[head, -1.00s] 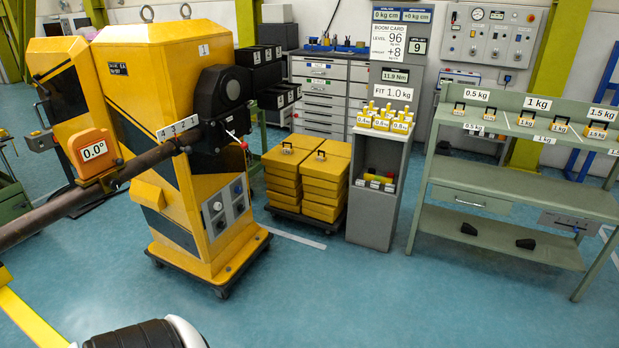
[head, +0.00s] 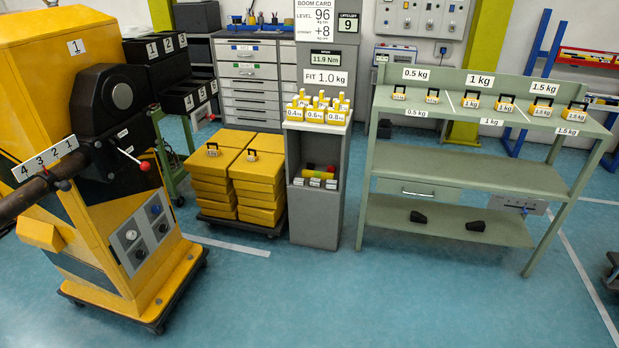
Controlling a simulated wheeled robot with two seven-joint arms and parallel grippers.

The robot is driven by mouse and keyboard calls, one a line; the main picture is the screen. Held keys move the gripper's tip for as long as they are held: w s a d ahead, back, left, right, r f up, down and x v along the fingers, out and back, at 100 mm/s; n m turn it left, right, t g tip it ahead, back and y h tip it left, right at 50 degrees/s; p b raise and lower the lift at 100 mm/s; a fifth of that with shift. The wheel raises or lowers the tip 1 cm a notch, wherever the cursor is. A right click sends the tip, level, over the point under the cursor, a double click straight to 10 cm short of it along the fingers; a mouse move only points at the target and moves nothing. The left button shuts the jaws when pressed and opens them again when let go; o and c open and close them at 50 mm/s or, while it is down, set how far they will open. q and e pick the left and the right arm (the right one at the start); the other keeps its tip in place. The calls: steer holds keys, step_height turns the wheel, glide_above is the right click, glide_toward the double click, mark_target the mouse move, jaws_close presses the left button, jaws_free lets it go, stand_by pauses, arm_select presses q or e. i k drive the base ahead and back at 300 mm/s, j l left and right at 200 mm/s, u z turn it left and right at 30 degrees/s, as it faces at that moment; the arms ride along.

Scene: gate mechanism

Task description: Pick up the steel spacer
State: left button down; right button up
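I cannot single out a steel spacer for certain. The grey stand (head: 318,215) at the centre has an open niche holding a red, yellow and dark-ended bar (head: 317,173) and small pale-fronted pieces (head: 315,183), too small to identify. Yellow labelled weights (head: 318,110) crowd the stand's top. Neither of my grippers shows in the head view.
A yellow gate machine (head: 110,180) with a boom pipe (head: 20,203) fills the left. Stacked yellow blocks (head: 257,185) sit on a low dolly. A green shelf (head: 465,180) with yellow weights stands right. The blue floor (head: 360,300) in front is clear.

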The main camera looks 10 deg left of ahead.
mark_target(331, 184)
steer(key=i+j, duration=0.25)
steer(key=j, duration=0.15)
steer(key=i+j, duration=0.2)
steer(key=j, duration=0.2)
steer(key=i+j, duration=0.25)
steer(key=j, duration=0.15)
